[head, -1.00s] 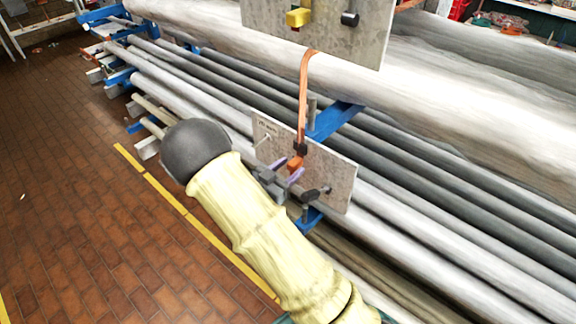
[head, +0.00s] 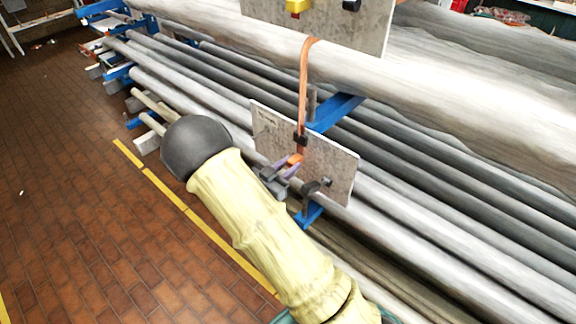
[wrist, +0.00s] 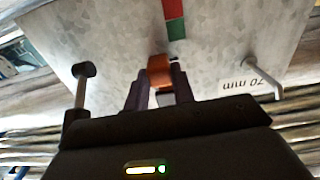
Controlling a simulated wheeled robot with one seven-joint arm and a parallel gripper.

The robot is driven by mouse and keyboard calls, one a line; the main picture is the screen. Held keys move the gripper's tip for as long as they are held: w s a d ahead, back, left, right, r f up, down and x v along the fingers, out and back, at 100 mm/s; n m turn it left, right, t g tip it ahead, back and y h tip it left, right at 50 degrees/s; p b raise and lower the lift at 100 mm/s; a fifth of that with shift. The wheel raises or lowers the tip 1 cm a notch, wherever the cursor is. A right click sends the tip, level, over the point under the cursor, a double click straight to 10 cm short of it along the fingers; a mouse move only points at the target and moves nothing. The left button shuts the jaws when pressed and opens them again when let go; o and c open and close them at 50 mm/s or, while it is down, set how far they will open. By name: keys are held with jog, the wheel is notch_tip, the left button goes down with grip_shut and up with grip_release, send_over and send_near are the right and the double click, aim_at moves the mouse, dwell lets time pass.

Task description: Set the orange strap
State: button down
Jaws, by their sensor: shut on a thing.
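The orange strap (head: 304,85) hangs from the thick pale pipe down to a black buckle (head: 301,138) on the lower grey plate (head: 335,160). Its orange end (head: 295,160) sits just below the buckle. My gripper (head: 291,171) is shut on this end in front of the plate. The wrist view shows the orange end (wrist: 160,70) between my two dark fingers (wrist: 158,92). A red patch (wrist: 173,8) and a green patch (wrist: 176,28) show beyond it. My gripper body hides the lower plate edge there.
An upper plate (head: 345,25) carries a yellow block (head: 298,6). Blue rack arms (head: 335,110) hold long pipes. Open brick floor (head: 80,220) lies left.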

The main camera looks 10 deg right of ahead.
notch_tip(320, 180, down, 4)
jog(key=shift+r+b, duration=0.2)
jog(key=shift+b, duration=0.9)
jog(key=c, duration=1.2)
grip_release()
jog(key=shift+r, duration=0.1)
jog(key=shift+o, duration=0.2)
jog(key=shift+a, duration=0.1)
jog(key=b+v, duration=0.4)
jog(key=v, duration=1.3)
jog(key=shift+s+a+b, duration=0.15)
jog(key=shift+b, duration=0.25)
